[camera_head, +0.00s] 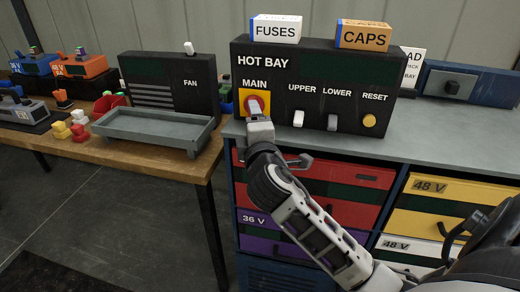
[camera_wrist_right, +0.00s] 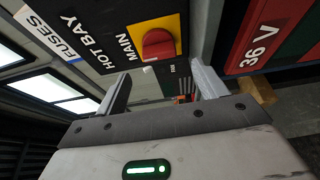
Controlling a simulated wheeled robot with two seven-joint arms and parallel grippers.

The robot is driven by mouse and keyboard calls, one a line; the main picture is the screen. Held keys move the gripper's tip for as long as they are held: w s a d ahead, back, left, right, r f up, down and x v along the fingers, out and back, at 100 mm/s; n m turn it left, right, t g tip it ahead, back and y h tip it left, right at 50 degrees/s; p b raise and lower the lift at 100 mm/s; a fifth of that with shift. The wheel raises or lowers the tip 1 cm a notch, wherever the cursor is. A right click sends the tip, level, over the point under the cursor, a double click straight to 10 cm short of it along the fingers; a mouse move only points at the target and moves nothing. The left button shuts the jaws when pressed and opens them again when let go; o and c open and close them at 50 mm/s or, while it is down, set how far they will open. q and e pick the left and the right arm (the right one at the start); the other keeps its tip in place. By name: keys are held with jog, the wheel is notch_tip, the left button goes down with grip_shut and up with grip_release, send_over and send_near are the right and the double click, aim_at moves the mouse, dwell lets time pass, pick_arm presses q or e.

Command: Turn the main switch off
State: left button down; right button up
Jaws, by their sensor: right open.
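The MAIN switch is a red rotary knob (camera_head: 256,101) on a yellow plate, at the left of the black HOT BAY panel (camera_head: 310,75). In the right wrist view the red knob (camera_wrist_right: 158,44) sits just beyond the fingertips, roughly centred between them; its raised grip bar shows. My right gripper (camera_head: 257,112) is in front of the knob and covers its lower part in the head view. In the wrist view the gripper (camera_wrist_right: 160,72) is open with nothing between its fingers. I cannot tell whether a finger touches the knob. My left gripper is not in view.
UPPER (camera_head: 298,118) and LOWER (camera_head: 332,122) switches and a yellow RESET button (camera_head: 369,121) are right of the knob. FUSES (camera_head: 276,29) and CAPS (camera_head: 363,36) boxes stand on the panel. A grey tray (camera_head: 150,131) lies left. Coloured drawers (camera_head: 340,178) are below.

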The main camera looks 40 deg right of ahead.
jog(key=b+v, duration=0.1)
jog(key=v, duration=0.8)
jog(key=shift+s, duration=0.2)
jog(key=shift+a, duration=0.1)
